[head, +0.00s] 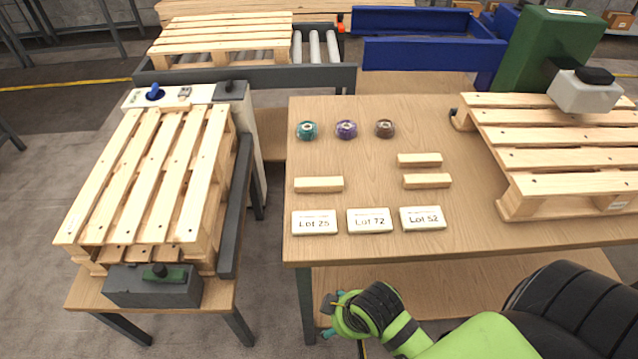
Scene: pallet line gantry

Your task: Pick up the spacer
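Three small plain wooden blocks lie flat on the wooden table, and any of them may be the spacer. One block (319,184) is at the left, above the left lot card. Two more lie at the right, one block (420,160) just behind the other block (427,181). The blocks are apart from each other, and nothing holds them. My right gripper (329,309) is low in front of the table's front edge, well short of the blocks. Its fingers are small and partly hidden by the wrist, so its opening is unclear. My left gripper is out of view.
Lot cards reading 25 (314,231), 72 (369,228) and 52 (422,225) line the table's front. Teal (307,130), purple (346,129) and brown (385,128) round items sit behind. A pallet (560,141) covers the table's right side. Another pallet (150,170) stands left.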

